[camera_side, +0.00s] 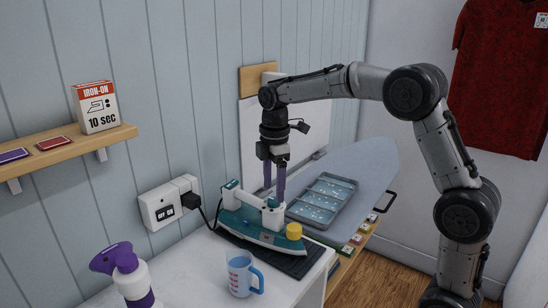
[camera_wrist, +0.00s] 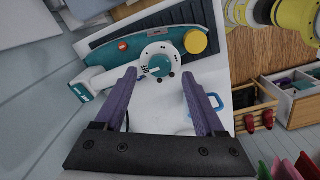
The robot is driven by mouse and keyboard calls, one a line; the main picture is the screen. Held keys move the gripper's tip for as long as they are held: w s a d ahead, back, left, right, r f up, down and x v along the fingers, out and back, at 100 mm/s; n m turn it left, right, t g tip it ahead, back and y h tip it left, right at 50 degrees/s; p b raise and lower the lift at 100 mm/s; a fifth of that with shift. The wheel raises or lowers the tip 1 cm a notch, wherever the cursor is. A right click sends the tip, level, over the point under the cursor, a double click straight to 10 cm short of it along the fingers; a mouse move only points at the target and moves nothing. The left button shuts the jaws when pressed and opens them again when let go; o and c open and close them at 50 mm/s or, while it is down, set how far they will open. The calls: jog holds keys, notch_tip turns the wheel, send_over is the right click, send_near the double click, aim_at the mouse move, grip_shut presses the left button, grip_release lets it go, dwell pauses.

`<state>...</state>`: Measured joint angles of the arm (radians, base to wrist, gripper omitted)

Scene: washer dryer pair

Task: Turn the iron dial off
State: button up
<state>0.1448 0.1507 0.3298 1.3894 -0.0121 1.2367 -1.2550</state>
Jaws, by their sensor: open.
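The teal and white iron (camera_side: 252,232) lies on a dark rest at the edge of the white counter. It also shows in the wrist view (camera_wrist: 110,55), with a red button and a yellow cap (camera_wrist: 195,41) on it. The iron's round white dial (camera_wrist: 157,55) has dark marks around it; I cannot read its setting. My gripper (camera_side: 274,190) points down over the iron, with its purple fingers apart and empty. In the wrist view my gripper (camera_wrist: 160,75) has its fingertips on either side of the dial's near edge; I cannot tell whether they touch anything.
A blue-and-white cup (camera_side: 240,273) and a purple spray bottle (camera_side: 128,276) stand in front of the iron. A wall switch and plug (camera_side: 168,202) are at left. A blue-grey tray (camera_side: 322,202) lies on the ironing board (camera_side: 368,160) behind.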

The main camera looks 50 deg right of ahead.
aim_at(274, 201)
notch_tip(274, 201, up, 11)
jog(key=shift+s, duration=0.15)
jog(key=shift+a+r, duration=0.1)
jog(key=shift+a, duration=0.05)
dwell(0.4)
jog(key=s+a+r+m+t, duration=0.1)
jog(key=s+a+r, duration=0.15)
jog(key=s, duration=0.45)
jog(key=s+a+r+t, duration=0.2)
jog(key=s+r, duration=0.1)
jog(key=s, duration=0.4)
jog(key=s+a+f+m+t, duration=0.1)
jog(key=s+f+m+t, duration=0.1)
jog(key=s+f+m, duration=0.9)
notch_tip(274, 201, down, 4)
jog(key=shift+s+a+m, duration=0.35)
jog(key=shift+s+m, duration=0.05)
jog(key=shift+s, duration=0.1)
